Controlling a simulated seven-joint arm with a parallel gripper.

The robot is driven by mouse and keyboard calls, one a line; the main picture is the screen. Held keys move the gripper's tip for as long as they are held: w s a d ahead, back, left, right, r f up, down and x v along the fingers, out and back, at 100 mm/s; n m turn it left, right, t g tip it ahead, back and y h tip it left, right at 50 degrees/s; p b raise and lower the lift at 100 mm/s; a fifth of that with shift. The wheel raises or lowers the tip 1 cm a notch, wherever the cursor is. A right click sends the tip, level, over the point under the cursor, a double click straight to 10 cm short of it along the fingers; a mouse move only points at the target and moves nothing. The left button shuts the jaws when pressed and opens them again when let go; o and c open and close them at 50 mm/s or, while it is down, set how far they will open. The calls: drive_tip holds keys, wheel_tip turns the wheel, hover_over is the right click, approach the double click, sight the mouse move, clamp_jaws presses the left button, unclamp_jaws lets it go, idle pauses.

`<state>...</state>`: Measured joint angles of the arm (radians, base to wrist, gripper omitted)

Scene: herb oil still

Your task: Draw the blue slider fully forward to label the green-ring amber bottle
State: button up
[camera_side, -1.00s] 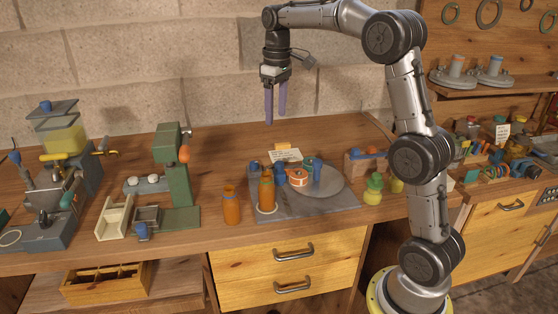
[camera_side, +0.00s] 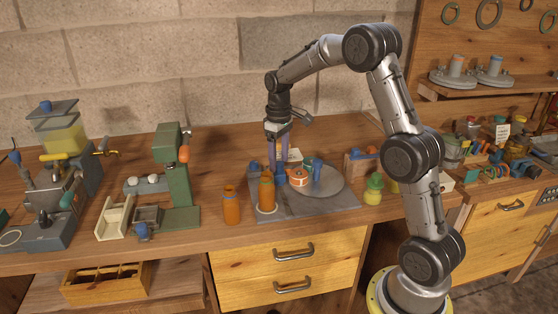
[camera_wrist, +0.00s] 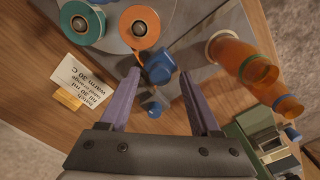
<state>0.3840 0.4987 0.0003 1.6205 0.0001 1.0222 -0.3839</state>
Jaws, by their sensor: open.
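An amber bottle (camera_side: 266,193) stands in a pale ring on the grey labelling plate (camera_side: 330,205); it also shows in the wrist view (camera_wrist: 232,55). My gripper (camera_side: 278,166) points down over the plate's rear left, open, with purple fingers. In the wrist view, a blue knob (camera_wrist: 160,68) lies between the open fingertips, with a smaller blue block (camera_wrist: 153,104) nearer the palm. I cannot tell which is the slider, nor whether the fingers touch either.
An orange tape reel (camera_wrist: 139,27) and a teal reel (camera_wrist: 82,23) sit close beside my fingers. A written card (camera_wrist: 83,80) and a yellow block (camera_wrist: 68,99) lie behind the plate. A green press (camera_side: 177,180) stands left; a yellow-green bottle (camera_side: 373,189) stands right.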

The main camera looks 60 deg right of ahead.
drive_tip(key=shift+f, duration=0.45)
clamp_jaws()
idle(1.2)
